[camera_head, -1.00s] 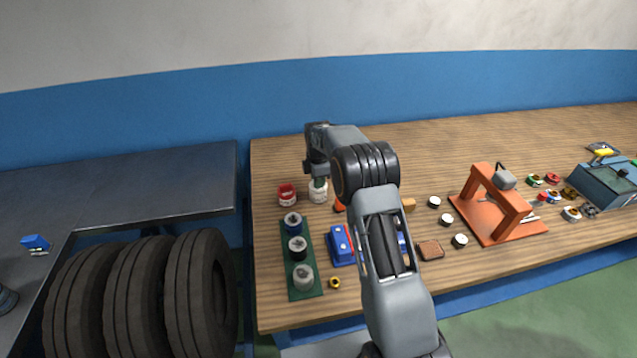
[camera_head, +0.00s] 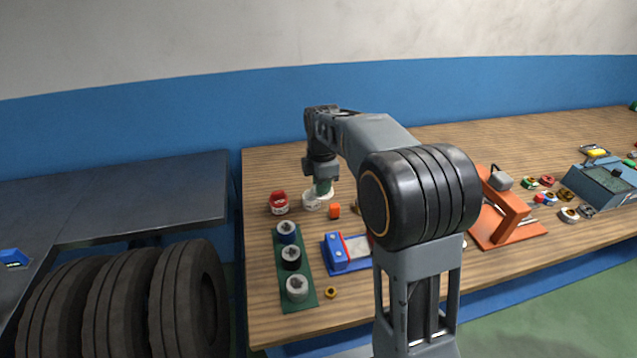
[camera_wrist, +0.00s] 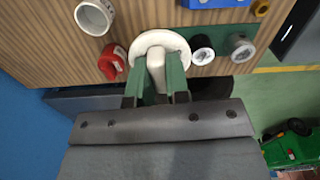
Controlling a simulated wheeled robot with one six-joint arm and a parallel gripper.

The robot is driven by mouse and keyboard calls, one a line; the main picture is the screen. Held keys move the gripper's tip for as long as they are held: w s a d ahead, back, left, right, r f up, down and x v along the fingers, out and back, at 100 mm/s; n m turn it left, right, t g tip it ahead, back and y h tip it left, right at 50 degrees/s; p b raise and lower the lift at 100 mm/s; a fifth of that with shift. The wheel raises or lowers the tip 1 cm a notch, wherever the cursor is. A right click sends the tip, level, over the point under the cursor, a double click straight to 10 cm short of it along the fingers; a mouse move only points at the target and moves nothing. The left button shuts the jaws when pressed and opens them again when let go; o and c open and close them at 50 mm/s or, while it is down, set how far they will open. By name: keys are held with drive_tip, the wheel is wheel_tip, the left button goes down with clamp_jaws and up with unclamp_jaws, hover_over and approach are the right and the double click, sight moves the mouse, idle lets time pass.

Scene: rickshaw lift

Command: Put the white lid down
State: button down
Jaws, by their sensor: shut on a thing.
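My gripper (camera_wrist: 166,78) has two green fingers shut on the white lid (camera_wrist: 150,41), a round white disc with a raised block grip between the fingers. The lid is mostly hidden there behind the fingers and jar. The open white jar also shows in the wrist view (camera_wrist: 93,17), apart from the lid. I cannot tell whether the lid touches the bench.
A green board (camera_head: 294,275) with three cups lies in front, beside a blue device (camera_head: 336,253) and a small orange block (camera_head: 334,211). An orange stand (camera_head: 508,225) is to the right. Tyres (camera_head: 185,300) stand left of the bench.

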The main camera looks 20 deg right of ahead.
drive_tip(key=shift+s+r, duration=0.35)
drive_tip(key=shift+s, duration=0.5)
drive_tip(key=shift+s+a, duration=0.1)
drive_tip(key=shift+a, duration=0.2)
drive_tip(key=w+a+f+n+b, duration=0.15)
drive_tip(key=a+f, duration=0.25)
drive_tip(key=a, duration=0.5)
drive_tip(key=m+p, duration=0.3)
drive_tip(key=p, duration=0.1)
hover_over(252, 211)
drive_tip(key=s, duration=0.1)
drive_tip(key=shift+n, duration=0.25)
wheel_tip(252, 211, down, 9)
drive_tip(key=shift+d+f, duration=0.1)
drive_tip(key=shift+d, duration=0.05)
drive_tip(key=shift+w+f+p, duration=0.3)
drive_tip(key=shift+w+f, duration=0.15)
drive_tip(key=shift+f, duration=0.2)
drive_tip(key=shift+w+a+f, duration=0.1)
drive_tip(key=shift+a+f, duration=0.1)
drive_tip(key=shift+f, duration=1.35)
drive_tip(key=shift+f, duration=0.1)
